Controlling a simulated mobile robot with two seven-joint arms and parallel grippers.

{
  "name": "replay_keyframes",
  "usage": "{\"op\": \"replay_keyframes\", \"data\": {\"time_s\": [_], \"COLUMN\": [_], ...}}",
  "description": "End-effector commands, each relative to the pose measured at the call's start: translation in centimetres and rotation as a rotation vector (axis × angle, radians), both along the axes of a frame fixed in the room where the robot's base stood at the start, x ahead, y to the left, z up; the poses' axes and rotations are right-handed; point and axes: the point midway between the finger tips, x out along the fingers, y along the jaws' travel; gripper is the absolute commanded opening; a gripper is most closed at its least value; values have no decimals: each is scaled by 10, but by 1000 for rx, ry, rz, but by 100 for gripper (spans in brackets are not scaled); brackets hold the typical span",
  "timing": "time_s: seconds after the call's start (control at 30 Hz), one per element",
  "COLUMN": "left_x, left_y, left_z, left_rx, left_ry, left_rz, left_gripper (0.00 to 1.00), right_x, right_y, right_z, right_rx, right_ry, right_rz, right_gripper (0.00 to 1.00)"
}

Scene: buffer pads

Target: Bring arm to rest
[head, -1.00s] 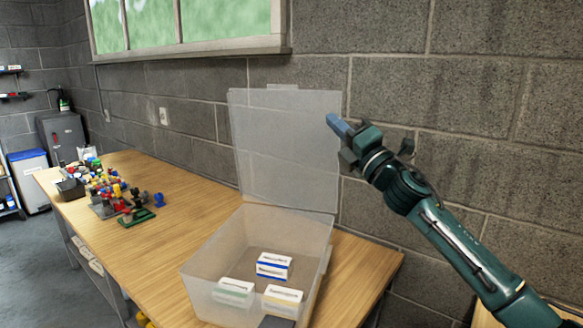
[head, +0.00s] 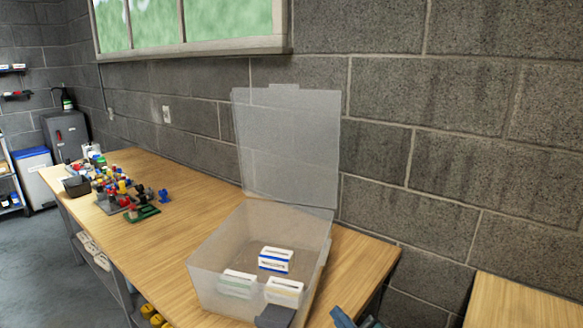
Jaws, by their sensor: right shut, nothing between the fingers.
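My right gripper (head: 345,319) shows only in part at the bottom edge of the head view, right of the clear bin (head: 205,281). Its blue fingers are shut and hold nothing; most of the arm is out of frame. The bin stands on the wooden table with its lid (head: 287,145) raised upright at the back. Inside lie a white and blue box (head: 276,260), a white and green box (head: 238,283) and a white and yellow box (head: 284,291). My left gripper is not in view.
A dark grey block-like thing (head: 275,316) shows at the bin's front. Several coloured small parts (head: 115,188) crowd the far left of the table (head: 180,225). A block wall (head: 470,130) runs behind. Another wooden surface (head: 520,305) is at the lower right.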

Motion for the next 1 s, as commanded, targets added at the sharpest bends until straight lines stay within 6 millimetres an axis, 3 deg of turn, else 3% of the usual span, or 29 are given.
{"op": "replay_keyframes", "data": {"time_s": [0.03,0.2,0.3,0.43,0.6,1.0], "left_x": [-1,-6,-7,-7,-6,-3], "left_y": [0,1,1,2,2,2], "left_z": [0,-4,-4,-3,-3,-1], "left_rx": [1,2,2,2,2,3], "left_ry": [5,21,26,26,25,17], "left_rz": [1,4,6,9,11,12], "left_gripper": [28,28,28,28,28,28], "right_x": [-27,-112,-159,-205,-231,-233], "right_y": [-4,-20,-29,-38,-43,-43], "right_z": [-27,-92,-117,-136,-145,-146], "right_rx": [73,299,405,500,551,553], "right_ry": [99,389,531,660,732,736], "right_rz": [-23,-128,-198,-273,-319,-322], "right_gripper": [0,0,0,0,0,0]}}
